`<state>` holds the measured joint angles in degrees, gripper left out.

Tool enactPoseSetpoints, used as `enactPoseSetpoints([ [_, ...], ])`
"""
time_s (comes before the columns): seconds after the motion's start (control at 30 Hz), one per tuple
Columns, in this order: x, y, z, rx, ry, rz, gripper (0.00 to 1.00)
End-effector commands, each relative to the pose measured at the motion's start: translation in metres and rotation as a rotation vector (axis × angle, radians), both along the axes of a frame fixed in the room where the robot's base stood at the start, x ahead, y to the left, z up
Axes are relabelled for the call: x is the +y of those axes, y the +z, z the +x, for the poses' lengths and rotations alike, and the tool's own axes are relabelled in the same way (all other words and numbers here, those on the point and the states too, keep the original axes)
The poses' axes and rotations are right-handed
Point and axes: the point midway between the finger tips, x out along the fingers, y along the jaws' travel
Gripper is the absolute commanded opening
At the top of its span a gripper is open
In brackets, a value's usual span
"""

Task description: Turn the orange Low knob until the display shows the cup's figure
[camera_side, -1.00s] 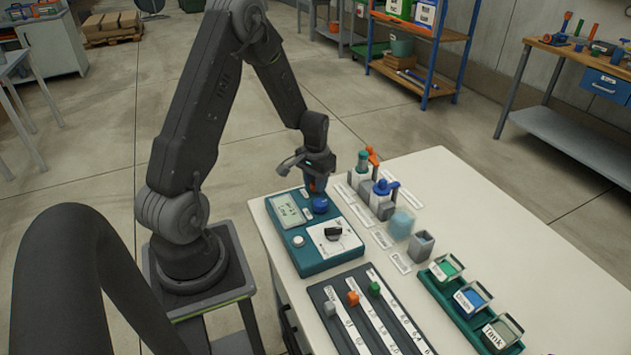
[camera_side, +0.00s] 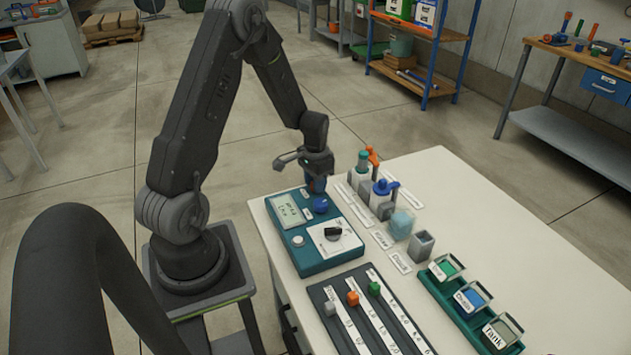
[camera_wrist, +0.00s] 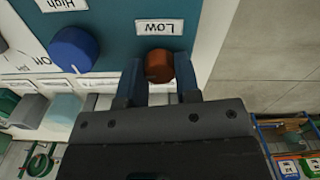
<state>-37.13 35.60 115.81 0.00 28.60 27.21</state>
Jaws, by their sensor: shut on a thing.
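The orange Low knob (camera_wrist: 159,66) sits between the two fingers of my gripper (camera_wrist: 160,82) in the wrist view, below its upside-down "Low" label (camera_wrist: 159,28). My gripper is shut on the knob. In the side view my gripper (camera_side: 317,188) is at the far end of the teal control box (camera_side: 337,262) and hides the orange knob. The display (camera_side: 289,210) is lit with dark characters too small to read surely. A clear bluish cup (camera_side: 401,224) stands on the bench right of the box. I cannot read a figure on it.
The blue High knob (camera_wrist: 73,48) is close beside my gripper. A black dial (camera_side: 333,233) and a white button (camera_side: 298,241) are also on the box. Valves (camera_side: 383,196), a slider panel (camera_side: 358,318) and a green tray (camera_side: 436,291) share the bench.

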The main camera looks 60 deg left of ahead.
Motion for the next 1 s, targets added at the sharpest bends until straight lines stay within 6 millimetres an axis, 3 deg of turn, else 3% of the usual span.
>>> enactPoseSetpoints([
  [0.3, 0.0, 0.0, 0.0, -0.001, 0.001, 0.0, 0.56],
  [0.63, 0.0, 0.007, 0.0, -0.002, 0.001, 0.001, 0.56],
  [0.77, 0.001, 0.025, 0.001, -0.004, 0.001, 0.003, 0.56],
  [1.0, 0.001, 0.08, 0.001, -0.006, 0.001, 0.004, 0.56],
])
